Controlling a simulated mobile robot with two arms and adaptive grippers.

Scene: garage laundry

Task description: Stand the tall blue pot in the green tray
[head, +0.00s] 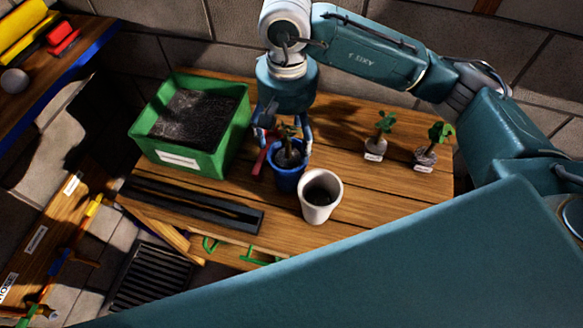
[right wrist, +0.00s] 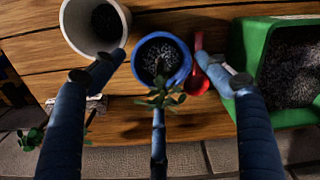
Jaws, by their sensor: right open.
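The tall blue pot (head: 287,180) stands upright on the wooden bench with dark soil and a small leafy plant in it; it also shows in the right wrist view (right wrist: 137,67). The green tray (head: 208,163) is a deep box of dark soil with a white label, left of the pot; in the right wrist view it is at the right edge (right wrist: 240,45). My right gripper (head: 283,140) points down over the blue pot, open, its fingers spread to either side of the rim and plant. I cannot tell whether they touch it. My left gripper is not visible.
A white pot (head: 334,197) stands close to the blue pot. A red tool (head: 260,163) lies between blue pot and tray. A black trough (head: 190,204) lies along the front. Two small plants (head: 374,148) (head: 426,155) stand at right. Some bench between them and the white pot is bare.

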